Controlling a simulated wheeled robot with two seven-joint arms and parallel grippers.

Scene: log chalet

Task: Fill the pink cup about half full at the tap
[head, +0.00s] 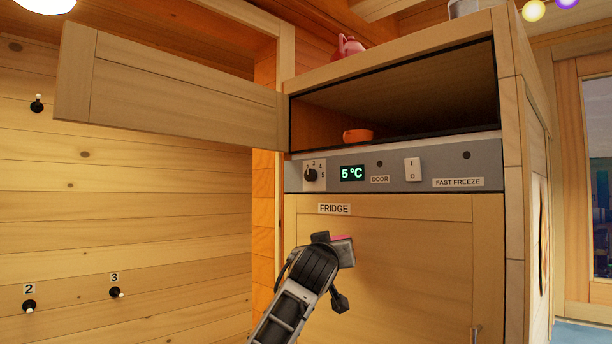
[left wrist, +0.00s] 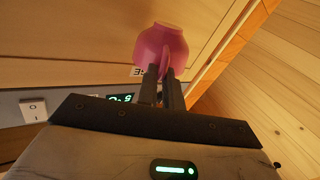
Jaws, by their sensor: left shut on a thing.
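My left gripper (head: 338,246) is in front of the fridge door, just below the FRIDGE label. In the left wrist view its fingers (left wrist: 165,84) are shut on the handle of the pink cup (left wrist: 160,50). That view is upside down against the head view, and the cup's foot points to the top of the picture, so the cup looks upright. In the head view only a small pink strip of the cup (head: 340,237) shows behind the gripper. The inside of the cup is hidden. No tap is in view. My right gripper is not in view.
The fridge (head: 420,245) fills the middle. Its upper compartment is open, with the flap door (head: 170,92) swung out left.

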